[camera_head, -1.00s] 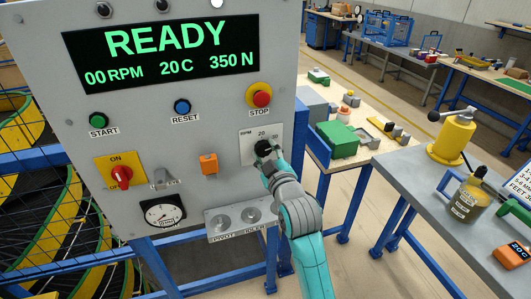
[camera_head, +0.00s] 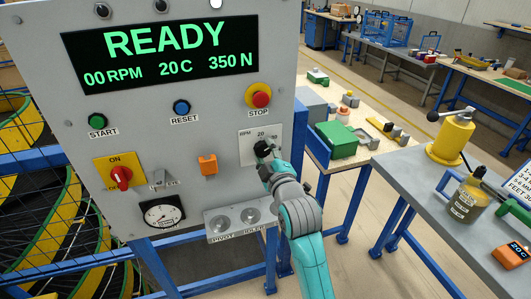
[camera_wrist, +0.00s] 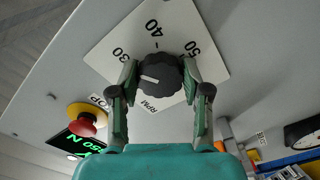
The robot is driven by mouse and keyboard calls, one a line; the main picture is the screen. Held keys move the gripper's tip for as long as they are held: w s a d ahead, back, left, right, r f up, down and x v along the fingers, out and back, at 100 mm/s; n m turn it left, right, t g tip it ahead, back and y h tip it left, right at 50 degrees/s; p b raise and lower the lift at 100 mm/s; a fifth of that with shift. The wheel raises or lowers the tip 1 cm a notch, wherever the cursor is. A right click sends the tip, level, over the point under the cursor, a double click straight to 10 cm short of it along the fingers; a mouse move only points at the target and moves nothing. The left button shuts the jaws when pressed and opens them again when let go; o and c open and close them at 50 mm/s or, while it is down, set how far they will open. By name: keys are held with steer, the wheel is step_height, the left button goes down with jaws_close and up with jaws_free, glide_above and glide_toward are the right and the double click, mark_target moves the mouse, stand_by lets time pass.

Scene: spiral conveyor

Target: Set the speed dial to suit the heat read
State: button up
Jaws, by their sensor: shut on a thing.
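The speed dial is a black ribbed knob (camera_wrist: 160,75) on a white plate (camera_wrist: 100,50) marked RPM, 30, 40 and 50 in the wrist view. Its white pointer line points left, between the RPM and 30 marks; no number shows there. In the head view the plate (camera_head: 246,150) shows RPM and 20. My gripper (camera_wrist: 161,84) is shut on the knob, one finger on each side; it also shows in the head view (camera_head: 264,154), hiding most of the dial. The display (camera_head: 160,45) reads READY, 00 RPM, 20 C, 350 N. An orange meter (camera_head: 512,253) reads 20 C.
A red stop button (camera_head: 259,95) is just above the dial plate. Start (camera_head: 97,121) and reset (camera_head: 182,107) buttons, an orange switch (camera_head: 208,164), a red rotary switch (camera_head: 121,175) and a gauge (camera_head: 162,214) share the panel.

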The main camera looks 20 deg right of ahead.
steer(key=shift+f, duration=0.1)
steer(key=o, duration=1.1)
steer(key=shift+o, duration=0.2)
steer(key=shift+s, duration=0.1)
steer(key=s, duration=1.1)
steer(key=shift+s, duration=0.4)
steer(key=s+f+m+g, duration=0.2)
steer(key=s+f+m, duration=0.4)
steer(key=s+f, duration=1.25)
steer(key=s+m+g, duration=0.1)
steer(key=s+m, duration=0.4)
steer(key=s, duration=1.8)
steer(key=shift+s+a, duration=0.15)
steer(key=shift+s, duration=0.05)
